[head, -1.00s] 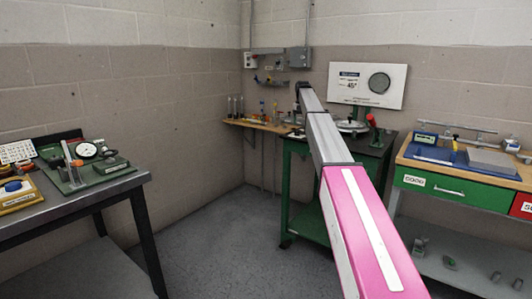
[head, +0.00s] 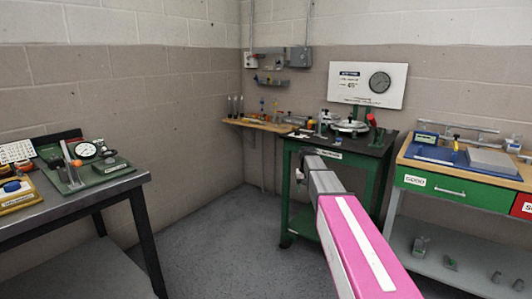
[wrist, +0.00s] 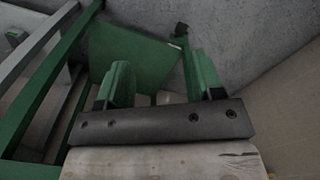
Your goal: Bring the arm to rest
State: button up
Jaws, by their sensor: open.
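My gripper (wrist: 161,74) shows in the wrist view with its two green fingers wide apart and nothing between them. In the head view my arm reaches from the lower right toward the middle, a pink link and then grey ones. The gripper itself is mostly hidden behind the arm links there. In the wrist view a green panel (wrist: 145,48), apparently the cart's lower shelf, lies beyond the fingers.
A dark-edged table (head: 80,205) with instruments stands at left. A wooden corner shelf (head: 262,125) holds small tools. A bench with a green drawer (head: 450,190) stands at right. Grey floor (head: 215,240) is open between the left table and the cart.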

jog(key=s+f, duration=0.4)
jog(key=s, duration=0.6)
jog(key=s+f, duration=0.5)
jog(key=s, duration=0.6)
jog(key=s+f, duration=0.5)
jog(key=s, duration=0.6)
jog(key=shift+s+n, duration=0.25)
jog(key=shift+n, duration=0.05)
jog(key=shift+f, duration=0.1)
